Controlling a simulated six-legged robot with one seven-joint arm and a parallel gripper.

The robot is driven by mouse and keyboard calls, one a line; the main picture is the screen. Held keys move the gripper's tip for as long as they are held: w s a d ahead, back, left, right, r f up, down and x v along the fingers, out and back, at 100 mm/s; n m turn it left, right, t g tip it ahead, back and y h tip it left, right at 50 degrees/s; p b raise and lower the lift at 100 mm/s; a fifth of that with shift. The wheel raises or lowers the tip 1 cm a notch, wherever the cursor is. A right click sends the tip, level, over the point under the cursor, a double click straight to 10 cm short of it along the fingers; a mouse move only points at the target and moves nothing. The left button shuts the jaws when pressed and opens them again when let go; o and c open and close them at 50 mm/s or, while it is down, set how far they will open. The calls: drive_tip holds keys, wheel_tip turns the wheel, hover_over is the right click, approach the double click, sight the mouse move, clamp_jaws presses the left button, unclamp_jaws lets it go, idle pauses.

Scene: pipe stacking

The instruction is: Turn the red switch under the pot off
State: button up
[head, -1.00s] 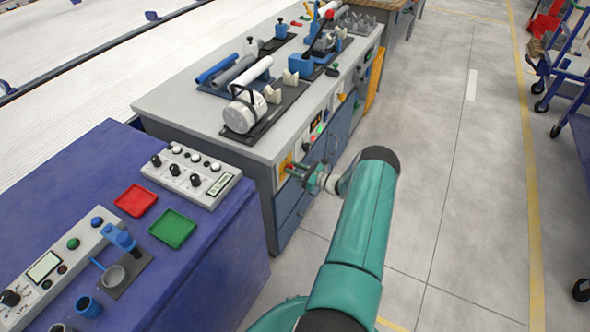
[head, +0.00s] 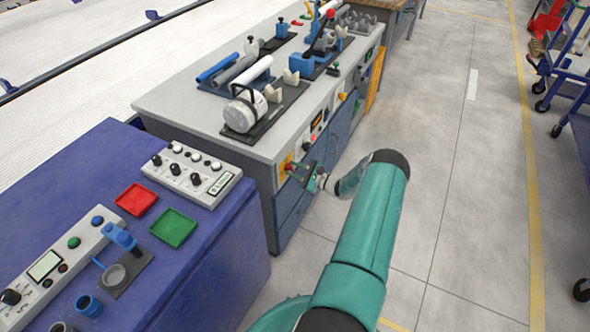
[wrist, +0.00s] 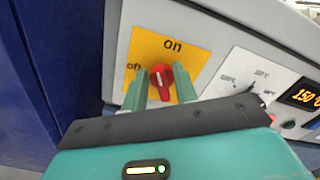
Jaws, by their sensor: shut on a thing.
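The red switch (wrist: 162,78) sits on a yellow panel (wrist: 187,45) on the bench front. One "on" label is above it; another label at its left is partly covered by a finger. The switch's grip looks roughly upright in the wrist view. My gripper (wrist: 160,82) has one finger on each side of the switch and is shut on it. In the head view my gripper (head: 299,171) is at the bench's near front corner, against the yellow panel.
Right of the yellow panel are a white dial panel (wrist: 245,75) and an orange display (wrist: 302,95) reading about 150. A blue table (head: 120,215) with control boxes stands close at left.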

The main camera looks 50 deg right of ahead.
drive_tip(key=n, duration=0.6)
drive_tip(key=shift+s+a+f, duration=0.15)
drive_tip(key=shift+f, duration=0.1)
drive_tip(key=n, duration=0.5)
drive_tip(key=shift+a+f+n, duration=0.1)
drive_tip(key=shift+f+n, duration=0.2)
drive_tip(key=shift+n, duration=0.1)
drive_tip(key=o, duration=0.6)
drive_tip(key=v, duration=1.3)
drive_tip(key=shift+s, duration=0.4)
